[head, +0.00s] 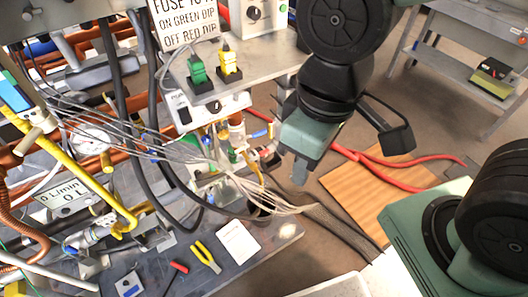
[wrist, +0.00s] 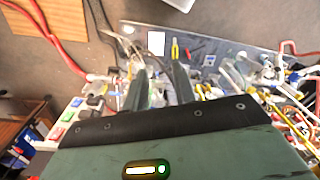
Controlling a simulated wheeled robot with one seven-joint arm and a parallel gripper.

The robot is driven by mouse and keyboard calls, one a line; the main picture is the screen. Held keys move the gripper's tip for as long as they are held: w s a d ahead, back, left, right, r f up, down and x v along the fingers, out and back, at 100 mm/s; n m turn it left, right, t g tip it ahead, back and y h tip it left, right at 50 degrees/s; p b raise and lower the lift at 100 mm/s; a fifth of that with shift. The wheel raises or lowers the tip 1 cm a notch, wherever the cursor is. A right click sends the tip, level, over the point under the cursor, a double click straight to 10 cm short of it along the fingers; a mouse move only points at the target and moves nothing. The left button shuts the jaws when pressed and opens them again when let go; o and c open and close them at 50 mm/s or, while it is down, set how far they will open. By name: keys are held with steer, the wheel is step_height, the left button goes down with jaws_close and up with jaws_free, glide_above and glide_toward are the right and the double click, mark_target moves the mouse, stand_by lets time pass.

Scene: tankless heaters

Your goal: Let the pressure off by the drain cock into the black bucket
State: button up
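My gripper (head: 300,172) hangs at the right of the heater rig, fingers down, above the edge of the grey bench shelf. In the wrist view my gripper (wrist: 158,88) shows two dark fingers apart with nothing clear held between them. A blue-handled valve (head: 260,133) sits on the brass and pipe fittings just left of my gripper. Another blue-handled fitting (head: 70,248) is at lower left. I cannot tell which is the drain cock. No black bucket can be made out. Thin pale wires cover part of the fittings.
A pressure gauge (head: 90,140), yellow pipe (head: 75,170) and flow display (head: 72,196) fill the left. Pliers (head: 206,257), a red-handled tool (head: 179,267) and white card (head: 238,241) lie on the shelf. Red hoses (head: 400,162) cross a wooden board (head: 405,200).

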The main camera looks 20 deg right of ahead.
steer(key=o, duration=0.8)
steer(key=shift+w+f+b, duration=0.25)
steer(key=shift+f+b, duration=0.1)
steer(key=shift+f, duration=0.2)
steer(key=shift+o, duration=0.2)
steer(key=w+f+t+y+b, duration=0.1)
steer(key=w+f+b, duration=0.4)
steer(key=f, duration=0.3)
steer(key=w+a+f+t+y+b, duration=0.1)
steer(key=w+f+b, duration=0.4)
steer(key=f, duration=0.3)
steer(key=shift+w+a+t, duration=0.2)
steer(key=shift+w+t, duration=0.2)
steer(key=shift+w, duration=0.05)
steer(key=m+t+y+b, duration=0.2)
steer(key=m+t+b, duration=0.3)
steer(key=t+b, duration=1.55)
glide_toward(266, 153)
steer(key=w+r+g+b, duration=0.1)
steer(key=w+g+b, duration=0.1)
steer(key=w+b, duration=0.1)
steer(key=w+a+r+g+b, duration=0.1)
steer(key=w+r+g+b, duration=0.1)
steer(key=w+b, duration=0.1)
steer(key=w+a+r+g+b, duration=0.1)
steer(key=w+r+g+b, duration=0.1)
steer(key=w+b, duration=0.1)
steer(key=shift+w+a+b, duration=0.1)
steer(key=shift+w+b, duration=0.15)
steer(key=shift+b, duration=0.25)
